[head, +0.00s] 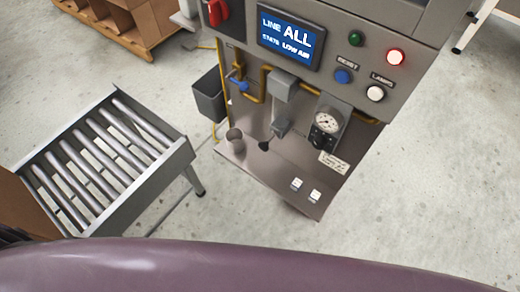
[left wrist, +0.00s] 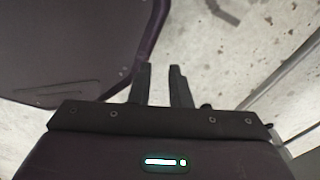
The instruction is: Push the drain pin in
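The machine's front (head: 320,40) stands upright in the head view, with a grey block (head: 283,86) on the yellow pipe and a grey piece (head: 281,127) hanging below it. A small dark knob-like part (head: 264,146) sits near its lower end; it is too small to tell whether this is the drain pin. The screen (head: 290,38) reads LINE ALL, STATE LOW AIR. My left gripper (left wrist: 162,72) shows in the left wrist view, its two fingers apart with nothing between them, above bare floor. Neither gripper shows in the head view.
A pressure gauge (head: 326,122) sits right of the grey block. A shelf (head: 262,172) juts out below. A roller conveyor (head: 100,160) and a dark bin (head: 209,96) stand left.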

